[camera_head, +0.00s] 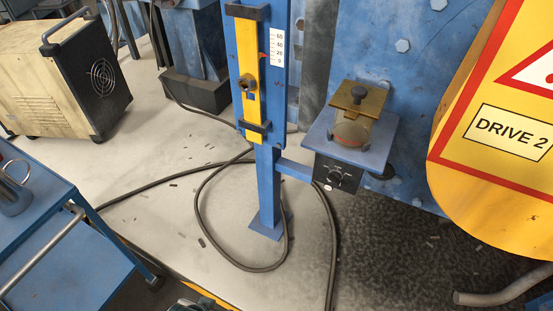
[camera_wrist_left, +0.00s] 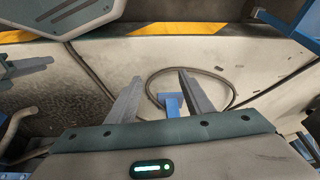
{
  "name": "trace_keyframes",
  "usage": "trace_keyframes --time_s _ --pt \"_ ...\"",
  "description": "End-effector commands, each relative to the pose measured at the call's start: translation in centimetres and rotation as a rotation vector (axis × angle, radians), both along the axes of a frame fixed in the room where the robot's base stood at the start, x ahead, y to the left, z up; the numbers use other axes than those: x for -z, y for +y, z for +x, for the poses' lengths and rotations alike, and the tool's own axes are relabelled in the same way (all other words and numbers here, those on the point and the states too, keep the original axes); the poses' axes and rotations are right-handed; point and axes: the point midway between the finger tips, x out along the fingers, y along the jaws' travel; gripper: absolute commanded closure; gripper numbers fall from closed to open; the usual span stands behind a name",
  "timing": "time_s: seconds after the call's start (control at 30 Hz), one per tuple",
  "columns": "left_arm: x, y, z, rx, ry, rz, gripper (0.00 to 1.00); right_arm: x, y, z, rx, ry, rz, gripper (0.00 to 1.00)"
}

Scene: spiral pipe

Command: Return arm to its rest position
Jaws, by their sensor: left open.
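My left gripper (camera_wrist_left: 160,76) shows in the left wrist view with its two grey fingers spread apart and nothing between them. It points over the floor, with the foot of the blue post (camera_wrist_left: 172,104) and a loop of black cable showing beyond and between the fingers. The fingers look clear of both. In the head view neither gripper shows; only a small dark piece, perhaps part of my arm, shows at the bottom edge.
The blue post (camera_head: 268,190) carries a yellow slide and a side shelf (camera_head: 320,133) with a glass-sided device (camera_head: 354,128). Black cable (camera_head: 199,205) loops on the floor. A blue cart (camera_head: 45,250) stands at left, a beige machine (camera_head: 40,75) behind it, a yellow sign panel (camera_head: 480,190) at right.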

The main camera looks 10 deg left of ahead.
Motion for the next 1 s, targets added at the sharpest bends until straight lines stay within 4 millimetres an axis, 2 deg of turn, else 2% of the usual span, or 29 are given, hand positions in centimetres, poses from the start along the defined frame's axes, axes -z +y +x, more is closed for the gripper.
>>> trace_keyframes --time_s 0.03,0.2,0.43,0.6,0.8,1.0 --pt "1.9 -0.2 0.2 0.002 -0.002 -0.003 0.53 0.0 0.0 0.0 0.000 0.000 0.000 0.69" --pt "7.2 -0.8 0.8 0.008 -0.033 -0.016 0.53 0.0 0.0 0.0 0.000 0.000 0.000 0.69" --pt "13.8 -1.6 0.5 0.017 -0.074 -0.033 0.53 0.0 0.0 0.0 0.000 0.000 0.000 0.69" --pt "18.0 -2.0 -0.5 0.023 -0.103 -0.045 0.53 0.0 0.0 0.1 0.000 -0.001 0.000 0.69" --pt "21.1 -2.2 -1.8 0.030 -0.130 -0.055 0.53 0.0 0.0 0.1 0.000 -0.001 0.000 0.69" --pt "22.0 -2.3 -2.2 0.031 -0.141 -0.058 0.53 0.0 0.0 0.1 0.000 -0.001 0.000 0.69"
